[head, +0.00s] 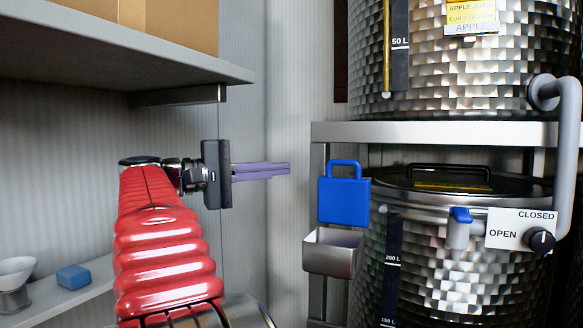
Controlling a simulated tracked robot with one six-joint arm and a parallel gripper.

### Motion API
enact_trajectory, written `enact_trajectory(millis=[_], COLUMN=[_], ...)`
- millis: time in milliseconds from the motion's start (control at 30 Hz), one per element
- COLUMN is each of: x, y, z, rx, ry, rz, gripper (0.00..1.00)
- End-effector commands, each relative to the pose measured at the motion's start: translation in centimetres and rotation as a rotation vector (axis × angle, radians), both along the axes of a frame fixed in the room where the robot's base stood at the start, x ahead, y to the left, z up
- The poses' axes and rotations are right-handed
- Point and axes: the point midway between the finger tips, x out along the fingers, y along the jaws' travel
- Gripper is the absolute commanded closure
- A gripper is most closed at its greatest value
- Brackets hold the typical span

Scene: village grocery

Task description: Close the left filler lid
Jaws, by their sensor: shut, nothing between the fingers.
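A blue lid (343,201) with a loop handle on its top edge stands upright above a small open-topped metal box (327,262), right of the middle of the head view. It looks like the filler lid, standing open; its hinge cannot be made out. It is the only such lid I see. My gripper (288,170) is left of the lid, its purple fingers together and empty, pointing right. In the picture a gap lies between the fingertips and the lid, at about the height of its handle; the depth between them is unclear.
A large steel tank (425,270) with a black lid, blue tap and OPEN/CLOSED dial sits at right, under a shelf (430,133) bearing another tank (450,75). A grey pipe (568,150) runs beside them. A shelf (110,50) with boxes overhangs my arm at upper left.

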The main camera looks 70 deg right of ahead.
Motion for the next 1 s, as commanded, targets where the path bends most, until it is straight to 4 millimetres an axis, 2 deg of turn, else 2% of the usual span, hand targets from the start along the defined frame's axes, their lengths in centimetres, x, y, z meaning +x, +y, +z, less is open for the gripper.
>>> enact_trajectory(millis=[267, 467, 1000], x=[0.0, -0.8, -5.9], y=[0.0, -0.7, -5.6], z=[-0.1, 0.0, 0.1], rx=[0.002, 0.003, 0.004], ry=[-0.001, -0.001, -0.002], rz=[0.002, -0.001, -0.001], gripper=[1.00, 1.00, 1.00])
